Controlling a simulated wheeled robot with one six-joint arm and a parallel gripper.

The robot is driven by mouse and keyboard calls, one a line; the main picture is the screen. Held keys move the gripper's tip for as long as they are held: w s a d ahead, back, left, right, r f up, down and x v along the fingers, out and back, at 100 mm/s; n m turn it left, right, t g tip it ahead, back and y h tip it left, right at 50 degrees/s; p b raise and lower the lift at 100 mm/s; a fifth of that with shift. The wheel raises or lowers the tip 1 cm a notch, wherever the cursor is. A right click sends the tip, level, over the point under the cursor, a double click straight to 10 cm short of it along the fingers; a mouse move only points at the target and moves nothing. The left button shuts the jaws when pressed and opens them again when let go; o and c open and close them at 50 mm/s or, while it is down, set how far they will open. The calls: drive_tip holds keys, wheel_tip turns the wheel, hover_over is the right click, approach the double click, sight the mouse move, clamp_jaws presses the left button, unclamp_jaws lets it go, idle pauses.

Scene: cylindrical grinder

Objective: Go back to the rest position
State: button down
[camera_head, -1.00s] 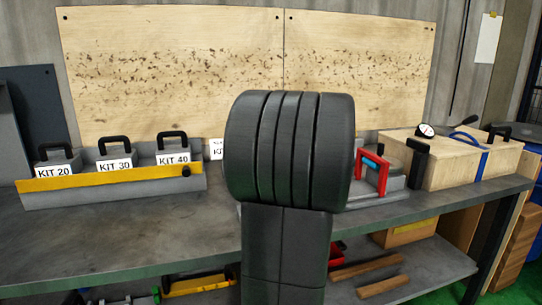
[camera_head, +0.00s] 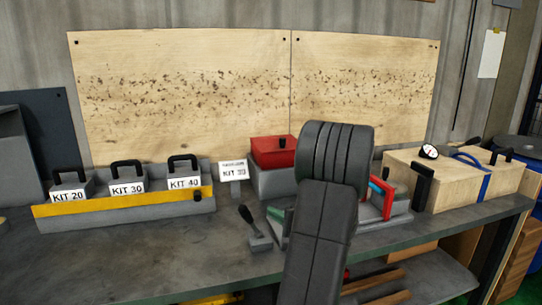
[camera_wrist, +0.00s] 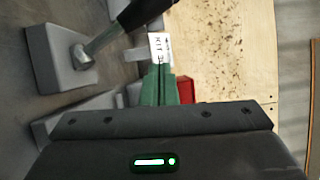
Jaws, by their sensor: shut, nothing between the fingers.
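My gripper shows in the wrist view (camera_wrist: 161,70) as two green fingers lying together in front of its dark body, with nothing between them. In the head view, part of its green fingers (camera_head: 285,218) shows just left of my black arm, above the bench. My arm hides the rest of the gripper. The fingers point toward a small white kit sign (camera_head: 233,171) at the back of the bench. A grey block with a black-handled lever (camera_head: 257,230) stands close to the left of the fingers.
The workbench (camera_head: 130,265) holds a grey rack with a yellow front (camera_head: 125,205) and kit boxes at left. A red box (camera_head: 273,151) stands behind my arm. A red frame (camera_head: 388,196) and wooden box (camera_head: 405,172) stand right. The front left bench top is clear.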

drive_tip(key=shift+w+d+f+m+p, duration=0.1)
drive_tip(key=shift+d+f+m+p, duration=0.15)
drive_tip(key=shift+d+m+p, duration=0.35)
drive_tip(key=shift+a+b, duration=0.15)
drive_tip(key=shift+b, duration=0.15)
